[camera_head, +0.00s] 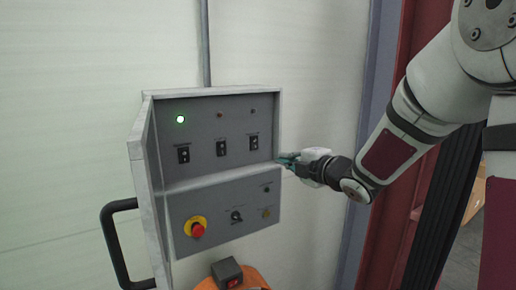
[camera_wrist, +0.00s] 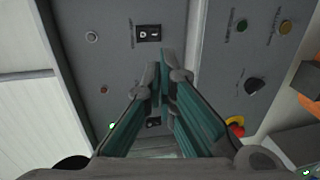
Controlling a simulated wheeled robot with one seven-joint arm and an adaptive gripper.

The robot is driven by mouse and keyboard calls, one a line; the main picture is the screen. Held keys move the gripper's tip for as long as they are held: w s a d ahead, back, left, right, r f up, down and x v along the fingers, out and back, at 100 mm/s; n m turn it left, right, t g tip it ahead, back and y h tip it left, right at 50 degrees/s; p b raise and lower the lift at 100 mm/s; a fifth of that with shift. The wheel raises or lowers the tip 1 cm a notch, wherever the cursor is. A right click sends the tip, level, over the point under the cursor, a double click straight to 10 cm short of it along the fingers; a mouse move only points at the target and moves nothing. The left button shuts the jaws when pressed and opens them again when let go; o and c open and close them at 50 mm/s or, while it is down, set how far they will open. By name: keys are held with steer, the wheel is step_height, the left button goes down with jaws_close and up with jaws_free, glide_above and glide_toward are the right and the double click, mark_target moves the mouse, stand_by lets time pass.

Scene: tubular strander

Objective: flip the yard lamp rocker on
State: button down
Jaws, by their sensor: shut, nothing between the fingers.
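Three black rockers sit in a row on the upper grey panel: left (camera_head: 183,154), middle (camera_head: 221,148) and right (camera_head: 254,143). Their labels are too small to read, so I cannot tell which is the yard lamp's. Above them, the left lamp (camera_head: 180,119) glows green; the middle lamp (camera_head: 220,115) and right lamp (camera_head: 253,111) look unlit. My gripper (camera_head: 284,160) is shut and empty by the panel's right edge. In the wrist view, the fingertips (camera_wrist: 162,72) point towards the panel, below the right rocker (camera_wrist: 148,33); the fingers hide the middle rocker.
A small grey box (camera_head: 227,272) with a red switch sits below on an orange surface.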

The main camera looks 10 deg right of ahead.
mark_target(254, 149)
steer(key=shift+w+d, duration=0.1)
stand_by(0.3)
steer(key=p+x, duration=0.1)
steer(key=x, duration=1.3)
steer(key=shift+r, duration=0.2)
